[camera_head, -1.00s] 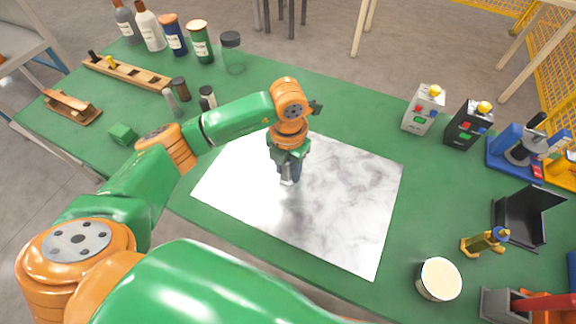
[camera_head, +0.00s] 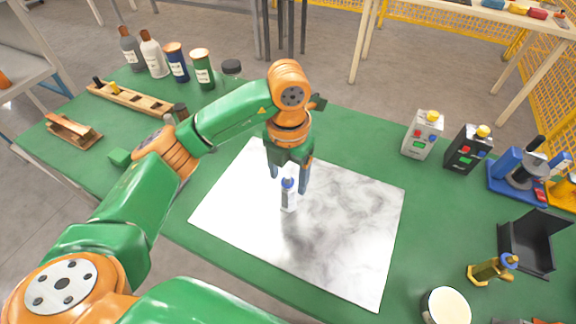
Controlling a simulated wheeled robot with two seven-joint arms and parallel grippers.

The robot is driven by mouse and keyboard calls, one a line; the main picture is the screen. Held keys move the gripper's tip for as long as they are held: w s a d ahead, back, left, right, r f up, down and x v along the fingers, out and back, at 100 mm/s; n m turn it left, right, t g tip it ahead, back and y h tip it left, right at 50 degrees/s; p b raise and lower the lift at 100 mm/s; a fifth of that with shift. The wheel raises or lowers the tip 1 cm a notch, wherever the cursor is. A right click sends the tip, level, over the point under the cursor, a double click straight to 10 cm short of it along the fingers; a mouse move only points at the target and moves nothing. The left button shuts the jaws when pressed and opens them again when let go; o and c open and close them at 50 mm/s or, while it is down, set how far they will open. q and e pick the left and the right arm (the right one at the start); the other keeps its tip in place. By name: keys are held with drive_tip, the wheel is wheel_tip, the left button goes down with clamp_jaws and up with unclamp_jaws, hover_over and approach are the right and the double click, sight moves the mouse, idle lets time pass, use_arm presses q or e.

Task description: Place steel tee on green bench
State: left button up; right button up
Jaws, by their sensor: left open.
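The steel tee (camera_head: 289,199) is a small silver fitting with a blue top. It stands upright on the white marbled sheet, which lies on the green bench (camera_head: 345,132). My left gripper (camera_head: 289,182) points down from above with its fingers spread, one on each side of the tee's top. It is open, and gaps show between the fingers and the tee. My right gripper is not in view.
The marbled sheet (camera_head: 345,235) covers the bench's middle. A brass fitting with a blue top (camera_head: 490,270), a black holder (camera_head: 530,240) and a round cream-topped container (camera_head: 447,305) are at right. Two control boxes (camera_head: 423,135) stand behind. Bottles (camera_head: 152,55) line the back left.

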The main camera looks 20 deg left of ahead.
use_arm(q)
drive_tip(key=shift+r+p, duration=0.4)
drive_tip(key=shift+r, duration=1.95)
